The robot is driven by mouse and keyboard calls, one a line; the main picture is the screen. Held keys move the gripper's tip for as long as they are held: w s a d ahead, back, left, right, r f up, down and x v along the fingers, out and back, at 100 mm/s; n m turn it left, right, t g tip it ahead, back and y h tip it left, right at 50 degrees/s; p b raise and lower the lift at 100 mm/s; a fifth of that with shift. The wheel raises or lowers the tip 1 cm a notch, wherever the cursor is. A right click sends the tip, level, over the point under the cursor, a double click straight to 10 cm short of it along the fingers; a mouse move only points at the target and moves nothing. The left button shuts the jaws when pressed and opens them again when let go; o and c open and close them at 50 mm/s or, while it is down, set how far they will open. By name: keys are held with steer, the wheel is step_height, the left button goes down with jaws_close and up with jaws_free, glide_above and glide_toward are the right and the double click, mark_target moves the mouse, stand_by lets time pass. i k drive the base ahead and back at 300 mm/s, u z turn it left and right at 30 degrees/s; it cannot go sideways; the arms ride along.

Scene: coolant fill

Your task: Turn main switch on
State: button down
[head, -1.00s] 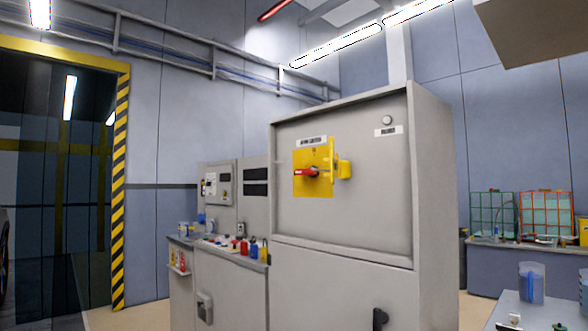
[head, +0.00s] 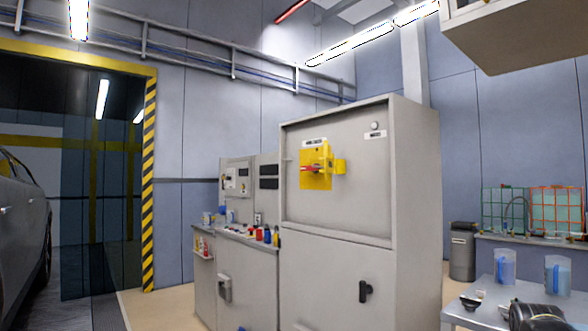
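The main switch (head: 312,169) is a red handle on a yellow plate (head: 318,181), on the upper front of a tall grey cabinet (head: 350,210). The red handle looks roughly horizontal. A yellow tab (head: 339,166) sticks out at the plate's right side. A white label, too small to read, sits above the plate. A round pale lamp or button (head: 376,125) is at the cabinet's upper right, above another label. My gripper is not in this view.
A lower grey console (head: 245,255) with small coloured bottles stands left of the cabinet. A table (head: 480,300) with blue jugs is at lower right. A grey bin (head: 463,250) stands behind. A striped doorway (head: 150,185) and a dark car (head: 25,225) are at left.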

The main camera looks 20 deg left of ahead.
mark_target(303, 168)
steer(key=u, duration=1.15)
steer(key=i, duration=1)
steer(key=z, duration=0.1)
steer(key=k, duration=1.05)
steer(key=u, duration=0.75)
steer(key=i, duration=0.95)
steer(key=u, duration=0.2)
